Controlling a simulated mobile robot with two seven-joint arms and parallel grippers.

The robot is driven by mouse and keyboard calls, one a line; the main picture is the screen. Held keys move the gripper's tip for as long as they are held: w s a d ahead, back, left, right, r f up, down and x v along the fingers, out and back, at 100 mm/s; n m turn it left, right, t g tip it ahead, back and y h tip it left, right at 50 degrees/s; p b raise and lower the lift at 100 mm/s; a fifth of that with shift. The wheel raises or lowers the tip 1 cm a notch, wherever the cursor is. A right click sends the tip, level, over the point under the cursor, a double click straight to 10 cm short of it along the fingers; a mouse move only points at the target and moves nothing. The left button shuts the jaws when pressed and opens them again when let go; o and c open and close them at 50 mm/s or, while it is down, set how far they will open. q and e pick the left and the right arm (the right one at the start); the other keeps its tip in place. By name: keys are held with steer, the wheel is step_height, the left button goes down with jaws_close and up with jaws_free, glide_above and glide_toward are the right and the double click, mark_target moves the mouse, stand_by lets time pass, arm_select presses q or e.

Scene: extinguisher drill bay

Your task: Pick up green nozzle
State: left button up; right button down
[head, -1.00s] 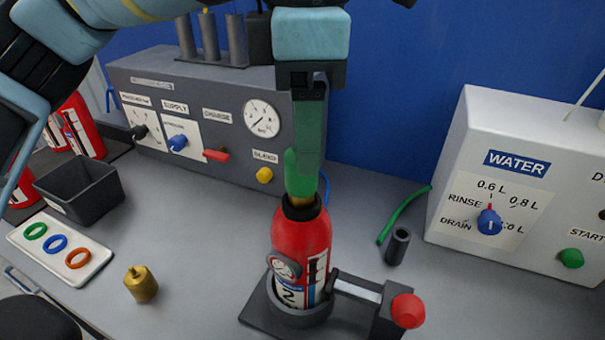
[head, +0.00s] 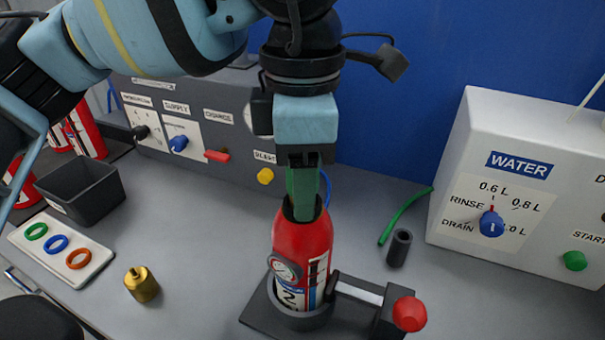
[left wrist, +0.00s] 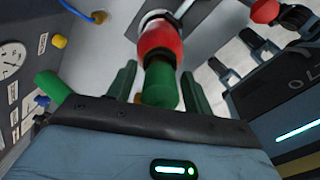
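The green nozzle (left wrist: 160,88) shows in the left wrist view, seated in the top of the red extinguisher (head: 303,245). The extinguisher stands upright in a dark clamp stand (head: 262,318). My left gripper (head: 304,200) points down right above the extinguisher's neck. Its green fingers (left wrist: 158,76) are apart, one on each side of the nozzle, with a thin gap on the left side. In the head view the fingers hide the nozzle.
A red knob (head: 409,314) ends the clamp beside the extinguisher. A green hose (head: 403,216) and dark tube (head: 399,248) are to its right, near the white water box (head: 530,180). A brass weight (head: 141,285), ring tray (head: 88,275) and dark bin (head: 85,190) are left.

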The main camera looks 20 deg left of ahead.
arm_select(q)
steer(key=c, duration=0.9)
steer(key=shift+r, duration=0.1)
step_height(320, 180, up, 10)
steer(key=shift+f+p, duration=0.1)
steer(key=shift+p, duration=0.2)
